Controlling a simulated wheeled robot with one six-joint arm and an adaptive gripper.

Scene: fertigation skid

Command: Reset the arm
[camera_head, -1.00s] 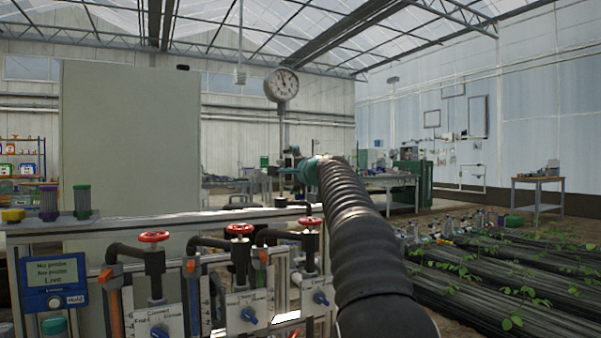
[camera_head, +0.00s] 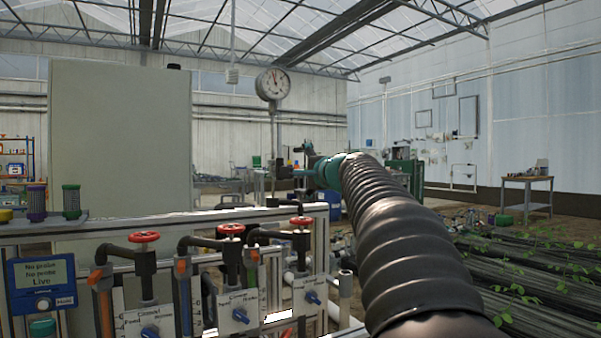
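My arm, sheathed in a black ribbed sleeve, reaches from the lower right toward the middle of the picture. A teal wrist part shows at its far end. My gripper (camera_head: 306,151) is small and dark beyond the teal part, seen from behind. Its fingers are too small and partly hidden to tell whether they are open or shut. I see nothing clearly held. The arm is raised and extended, to the right of the skid panel (camera_head: 130,226) and apart from the red valve handwheels (camera_head: 231,229).
A round gauge (camera_head: 272,84) stands behind. Planted black rows (camera_head: 520,270) lie at right. A table (camera_head: 527,190) stands at the far right.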

